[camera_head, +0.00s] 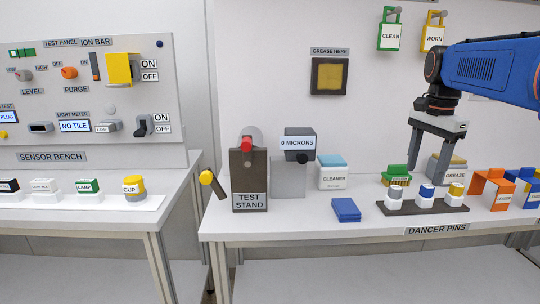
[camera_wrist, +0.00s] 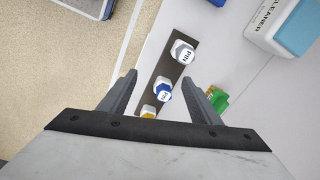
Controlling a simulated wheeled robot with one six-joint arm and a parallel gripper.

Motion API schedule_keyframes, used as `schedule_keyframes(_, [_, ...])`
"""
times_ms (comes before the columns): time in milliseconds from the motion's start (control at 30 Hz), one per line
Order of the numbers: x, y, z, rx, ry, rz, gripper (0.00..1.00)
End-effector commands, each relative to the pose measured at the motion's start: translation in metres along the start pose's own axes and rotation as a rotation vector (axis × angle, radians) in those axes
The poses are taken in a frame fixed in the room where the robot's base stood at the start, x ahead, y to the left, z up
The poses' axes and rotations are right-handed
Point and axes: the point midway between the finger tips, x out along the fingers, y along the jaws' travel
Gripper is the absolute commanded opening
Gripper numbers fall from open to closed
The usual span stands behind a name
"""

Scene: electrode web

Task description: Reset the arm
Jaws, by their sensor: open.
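My blue arm (camera_head: 485,72) reaches in from the right in the head view. My gripper (camera_head: 432,172) points down above the back of the dancer pins rack, with its fingers apart and nothing between them. In the wrist view my gripper (camera_wrist: 162,95) is open over the dark rack (camera_wrist: 186,38). The rack holds a grey pin (camera_wrist: 183,52), a blue pin (camera_wrist: 163,90) and a yellow pin (camera_wrist: 148,111). In the head view the same grey pin (camera_head: 395,192), blue pin (camera_head: 427,191) and yellow pin (camera_head: 456,190) stand upright.
A green brush (camera_head: 398,177) and the grease tub (camera_head: 455,164) stand close behind the rack. Orange (camera_head: 492,190) and blue (camera_head: 524,186) stands are to its right. The cleaner tub (camera_head: 332,172), blue cloth (camera_head: 346,210) and test stand (camera_head: 249,178) are to the left. Clean (camera_head: 390,36) and worn (camera_head: 433,38) tags hang above.

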Motion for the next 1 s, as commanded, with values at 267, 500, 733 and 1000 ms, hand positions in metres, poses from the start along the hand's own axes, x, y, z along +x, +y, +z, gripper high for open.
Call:
schedule_keyframes(267, [0.028,0.051,0.061,-0.306,0.048,-0.07,0.57])
schedule_keyframes(500, [0.069,0.102,0.111,-0.601,0.107,-0.129,0.57])
schedule_keyframes(733, [0.118,0.152,0.153,-0.881,0.176,-0.177,0.57])
schedule_keyframes(1000, [0.176,0.2,0.186,-1.152,0.255,-0.216,0.57])
